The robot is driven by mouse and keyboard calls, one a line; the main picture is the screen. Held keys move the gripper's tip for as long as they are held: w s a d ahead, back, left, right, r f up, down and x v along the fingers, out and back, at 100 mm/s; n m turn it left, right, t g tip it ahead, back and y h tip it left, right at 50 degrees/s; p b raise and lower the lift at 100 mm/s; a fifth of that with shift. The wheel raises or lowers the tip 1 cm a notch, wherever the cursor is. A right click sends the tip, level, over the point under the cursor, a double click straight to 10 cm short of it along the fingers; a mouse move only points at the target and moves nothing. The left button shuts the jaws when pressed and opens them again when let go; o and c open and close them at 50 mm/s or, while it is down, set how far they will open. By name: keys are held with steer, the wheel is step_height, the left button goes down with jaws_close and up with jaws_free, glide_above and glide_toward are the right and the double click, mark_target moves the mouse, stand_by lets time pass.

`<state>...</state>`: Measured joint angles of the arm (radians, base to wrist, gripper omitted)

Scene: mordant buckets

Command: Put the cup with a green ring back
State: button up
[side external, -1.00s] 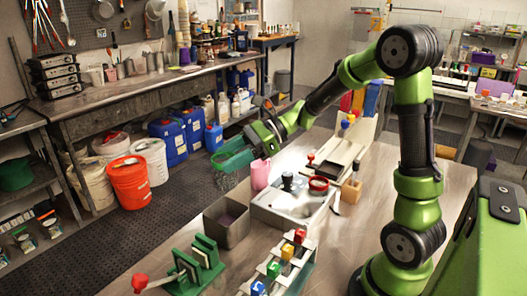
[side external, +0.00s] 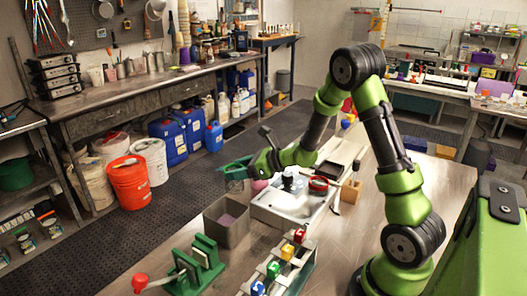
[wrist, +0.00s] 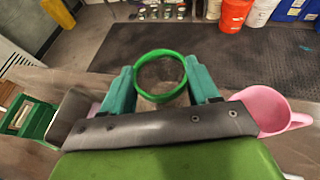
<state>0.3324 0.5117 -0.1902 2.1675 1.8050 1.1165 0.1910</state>
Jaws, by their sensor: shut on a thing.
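The cup with a green ring (wrist: 160,75) is between the two teal fingers of my gripper (wrist: 161,88) in the wrist view. Its green rim faces the camera and its body looks clear. In the side view my gripper (side external: 238,170) is shut on this cup, which shows faintly below the fingers (side external: 235,186). It is held behind the grey bin and left of the pink mug (side external: 259,186). The pink mug also shows at the right in the wrist view (wrist: 262,108), its handle pointing right. My arm partly hides the mug in the side view.
The open grey bin (side external: 226,229) has something pinkish inside. A pale tray (side external: 283,210) with a dark-handled tool and a red ring-shaped dish (side external: 318,184) lies to the right. A green rack (side external: 203,262) and a rack of coloured blocks (side external: 280,268) stand at the front.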

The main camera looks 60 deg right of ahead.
mark_target(240, 185)
steer(key=shift+f, duration=2.6)
steer(key=shift+f, duration=0.2)
steer(key=o, duration=1.2)
steer(key=shift+c, duration=0.2)
